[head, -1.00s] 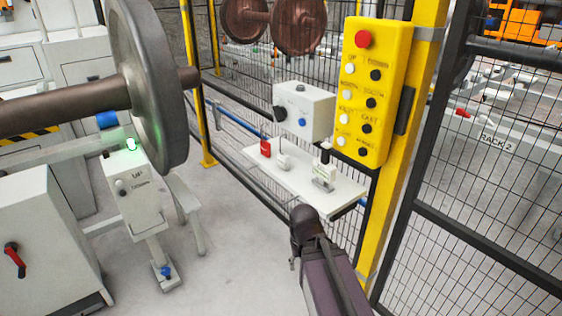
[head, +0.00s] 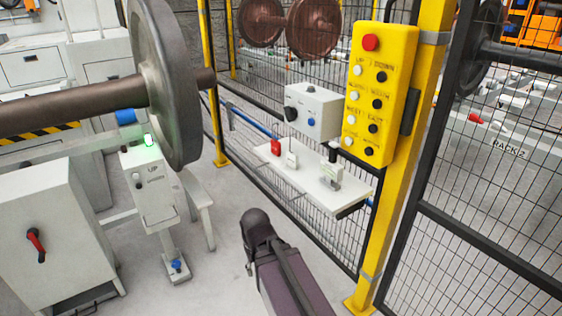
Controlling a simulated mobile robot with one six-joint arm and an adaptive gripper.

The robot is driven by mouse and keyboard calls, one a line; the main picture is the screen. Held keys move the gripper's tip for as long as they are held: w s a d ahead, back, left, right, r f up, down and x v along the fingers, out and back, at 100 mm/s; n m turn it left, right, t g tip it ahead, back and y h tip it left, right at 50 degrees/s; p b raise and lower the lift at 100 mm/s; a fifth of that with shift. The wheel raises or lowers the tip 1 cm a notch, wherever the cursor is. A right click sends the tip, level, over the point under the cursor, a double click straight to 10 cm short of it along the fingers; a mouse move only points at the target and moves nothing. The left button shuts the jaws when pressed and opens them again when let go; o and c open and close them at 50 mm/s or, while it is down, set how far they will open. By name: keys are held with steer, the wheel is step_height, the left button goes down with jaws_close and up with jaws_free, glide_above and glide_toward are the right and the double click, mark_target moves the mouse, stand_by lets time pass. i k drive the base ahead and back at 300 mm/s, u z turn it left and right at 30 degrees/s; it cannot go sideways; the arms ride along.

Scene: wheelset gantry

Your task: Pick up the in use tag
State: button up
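A small red tag-like piece (head: 276,147) stands at the left end of a white shelf on the mesh fence. A small white tag-like piece (head: 292,160) stands just right of it. Any lettering on either is too small to read, so I cannot tell which is the in use tag. A pale stand with a black top (head: 332,172) is further right on the shelf (head: 312,184). My dark arm comes up from the bottom middle, in front of and below the shelf, apart from it. My gripper's fingers do not show.
A grey-white box with knobs (head: 313,111) hangs above the shelf. A yellow button panel (head: 375,95) is fixed to the yellow post (head: 399,185) at right. A large wheel on an axle (head: 170,85) and a control pedestal (head: 150,188) stand left. The floor between is clear.

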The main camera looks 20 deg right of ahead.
mark_target(293, 158)
steer(key=u, duration=0.15)
steer(key=k, duration=1.05)
steer(key=z, duration=0.9)
steer(key=i, duration=1)
